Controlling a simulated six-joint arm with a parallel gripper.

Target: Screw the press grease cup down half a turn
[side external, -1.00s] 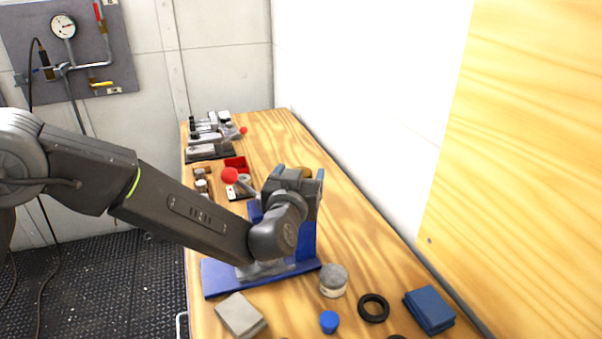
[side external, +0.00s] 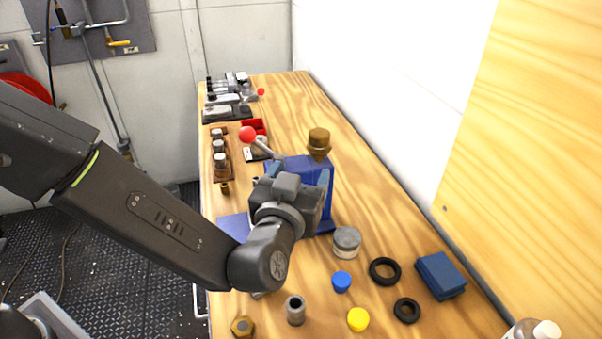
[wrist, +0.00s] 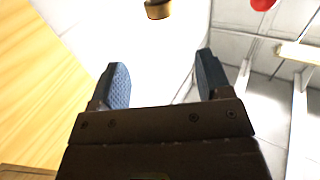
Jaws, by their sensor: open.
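The brass grease cup (side external: 319,140) stands upright on top of the blue press (side external: 302,168), and shows fully in the side view. In the wrist view the lower part of the cup (wrist: 158,9) shows at the top edge, beyond my fingertips. My gripper (side external: 299,173) is in front of the press, lower than the cup and apart from it. Its two blue-padded fingers (wrist: 162,80) are spread with nothing between them. My arm and gripper hide much of the press body and its base.
The press lever's red ball (side external: 248,133) rises left of the cup. A grey round tin (side external: 347,241), blue cap (side external: 341,282), black rings (side external: 385,271) and a blue block (side external: 440,275) lie in front. Bare wood lies right of the press.

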